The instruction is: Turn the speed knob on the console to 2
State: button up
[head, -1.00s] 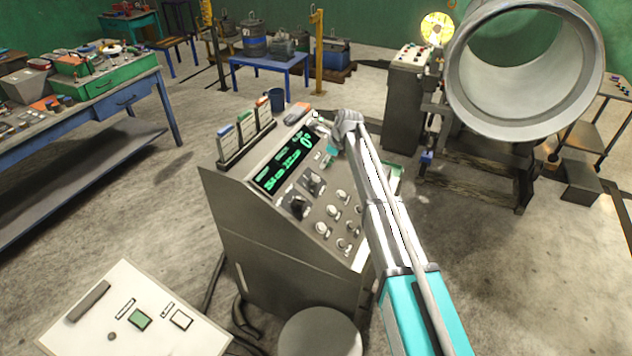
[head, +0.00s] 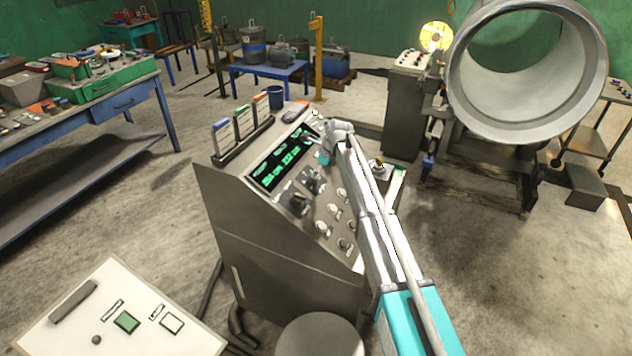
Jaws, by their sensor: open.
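The grey console (head: 270,245) stands in the middle of the head view with a sloping panel. Two dark knobs sit below its green display (head: 287,162): a nearer one (head: 298,204) and a farther one (head: 313,181). Their labels are too small to read, so I cannot tell which is the speed knob or its setting. My gripper (head: 316,150) is over the upper right of the panel, near the display's right end, beyond both knobs and apart from them. It is open; its fingers are small and partly hidden by my wrist.
Several round pale controls (head: 335,226) fill the lower panel, partly behind my arm. A round stool (head: 320,336) and a white panel box (head: 110,320) stand in front. A large drum (head: 525,70) is at right.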

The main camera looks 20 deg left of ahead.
jog(key=shift+b+x, duration=1.65)
jog(key=shift+x, duration=0.45)
jog(key=c, duration=1.2)
jog(key=shift+o, duration=0.2)
